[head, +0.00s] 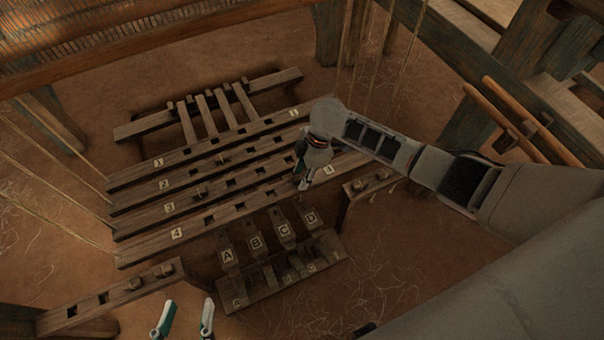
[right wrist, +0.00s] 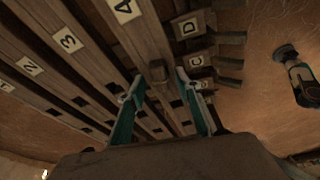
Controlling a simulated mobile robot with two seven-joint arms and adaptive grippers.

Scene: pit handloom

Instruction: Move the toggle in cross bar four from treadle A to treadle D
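Cross bar four (head: 215,229), labelled 4, is the nearest of the numbered slotted bars. Beside it lie the treadles lettered A (head: 227,257), B (head: 255,243), C (head: 284,230) and D (head: 310,218). In the head view my right gripper (head: 302,184) partly covers that bar end. My left gripper (head: 184,305) is open and empty at the bottom edge.
Side rails with pegs lie at lower left (head: 110,297) and right (head: 371,183). Cords hang at left and upper right. Bare earth floor (head: 390,285) is at lower right.

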